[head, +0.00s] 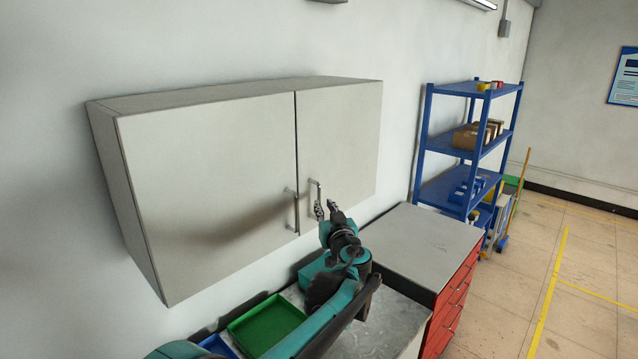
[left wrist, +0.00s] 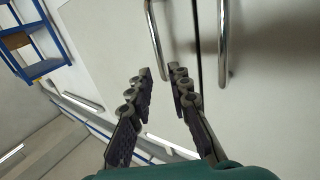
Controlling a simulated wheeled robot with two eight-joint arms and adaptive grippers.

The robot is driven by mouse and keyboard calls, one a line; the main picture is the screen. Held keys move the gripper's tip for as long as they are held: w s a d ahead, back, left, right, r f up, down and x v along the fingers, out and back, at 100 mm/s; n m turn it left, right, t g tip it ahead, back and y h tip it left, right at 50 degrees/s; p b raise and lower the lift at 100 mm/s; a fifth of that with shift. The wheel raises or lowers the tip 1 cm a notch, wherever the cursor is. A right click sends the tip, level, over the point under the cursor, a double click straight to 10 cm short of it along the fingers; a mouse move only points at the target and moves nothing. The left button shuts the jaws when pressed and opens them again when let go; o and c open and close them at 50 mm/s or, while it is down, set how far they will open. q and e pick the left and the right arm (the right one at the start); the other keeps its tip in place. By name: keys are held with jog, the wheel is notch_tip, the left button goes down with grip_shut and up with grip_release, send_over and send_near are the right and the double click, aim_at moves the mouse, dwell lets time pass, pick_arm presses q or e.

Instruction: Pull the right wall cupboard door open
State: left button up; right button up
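The grey wall cupboard has two doors. The right door (head: 340,140) is closed flush beside the wide left door (head: 210,190). The right door's metal bar handle (head: 314,197) is upright near the seam; it also shows in the left wrist view (left wrist: 154,40), left of the other handle (left wrist: 223,45). My left gripper (head: 326,208) is at the lower end of the right door's handle. In the left wrist view its fingers (left wrist: 159,72) are open, with the handle's end showing between the tips. I cannot tell whether they touch it. My right gripper is out of view.
Below stand a worktop with a green tray (head: 266,325) and a red drawer cabinet (head: 450,300) with a grey top (head: 420,240). A blue shelf rack (head: 470,150) stands farther right. The air before the right door is clear apart from my left arm.

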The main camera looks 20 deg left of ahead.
aim_at(320, 197)
pick_arm(q)
jog(key=p+x, duration=0.1)
jog(key=x, duration=0.6)
jog(key=shift+w+a, duration=0.15)
jog(key=shift+w, duration=0.05)
jog(key=shift+c, duration=0.3)
grip_shut()
